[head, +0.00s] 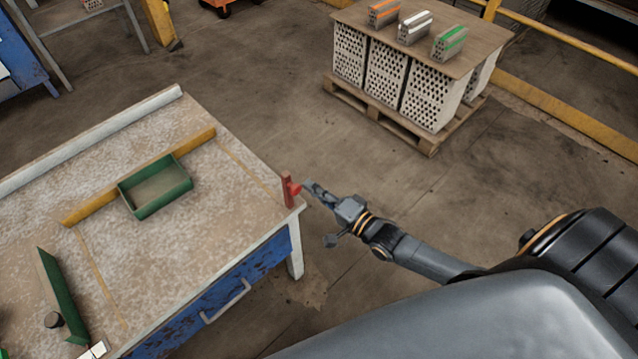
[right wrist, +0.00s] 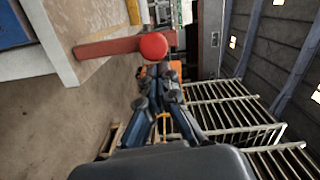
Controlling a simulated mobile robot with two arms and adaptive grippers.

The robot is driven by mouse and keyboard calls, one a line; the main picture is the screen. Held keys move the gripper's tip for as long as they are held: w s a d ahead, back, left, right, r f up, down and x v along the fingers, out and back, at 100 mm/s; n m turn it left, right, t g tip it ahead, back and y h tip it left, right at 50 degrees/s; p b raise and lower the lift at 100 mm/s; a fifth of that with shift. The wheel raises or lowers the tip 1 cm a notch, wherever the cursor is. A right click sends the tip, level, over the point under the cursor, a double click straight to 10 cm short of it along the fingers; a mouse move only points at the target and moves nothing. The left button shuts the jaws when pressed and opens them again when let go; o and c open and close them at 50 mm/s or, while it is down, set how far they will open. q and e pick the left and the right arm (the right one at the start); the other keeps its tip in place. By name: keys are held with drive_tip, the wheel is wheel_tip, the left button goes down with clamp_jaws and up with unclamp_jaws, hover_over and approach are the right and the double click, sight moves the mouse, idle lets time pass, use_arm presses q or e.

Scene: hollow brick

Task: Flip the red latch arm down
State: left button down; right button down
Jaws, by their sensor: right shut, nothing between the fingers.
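The red latch arm (head: 288,190) stands upright at the right corner of the workbench (head: 200,240). A red round knob (head: 295,189) sticks out from its side towards my right gripper. My right gripper (head: 308,185) is shut and empty, with its fingertips right beside the knob. In the right wrist view the latch arm (right wrist: 108,47) runs out from the bench edge and ends near the round knob (right wrist: 154,46). The shut fingertips (right wrist: 162,72) show just below the knob; I cannot tell whether they touch it. My left gripper is not in view.
A green tray (head: 155,187) and a yellow strip (head: 140,178) are on the bench. A green angled piece (head: 62,297) stands near its front left. A pallet (head: 385,118) of hollow bricks stands behind on the floor. The floor between is clear.

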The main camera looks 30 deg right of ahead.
sight(297, 189)
drive_tip(key=shift+s+a+r, duration=0.1)
drive_tip(key=shift+a, duration=0.05)
drive_tip(key=shift+a+n+p, duration=0.2)
drive_tip(key=shift+n+p, duration=0.15)
drive_tip(key=shift+n, duration=0.05)
drive_tip(key=shift+s+a, duration=0.1)
drive_tip(key=shift+s+a+r+n+p, duration=0.15)
drive_tip(key=shift+a+n+p, duration=0.3)
drive_tip(key=shift+a+n, duration=0.05)
drive_tip(key=shift+s+a+r+n+p, duration=0.1)
drive_tip(key=shift+a+n+p, duration=0.35)
drive_tip(key=shift+n, duration=0.05)
drive_tip(key=s+a+f+n+h+b, duration=0.1)
drive_tip(key=s+a+f+n, duration=0.2)
drive_tip(key=a+f+n, duration=0.5)
drive_tip(key=shift+a+f+n+h+b, duration=0.4)
drive_tip(key=shift+a+n, duration=0.95)
drive_tip(key=shift+n, duration=1.15)
drive_tip(key=shift+s, duration=0.1)
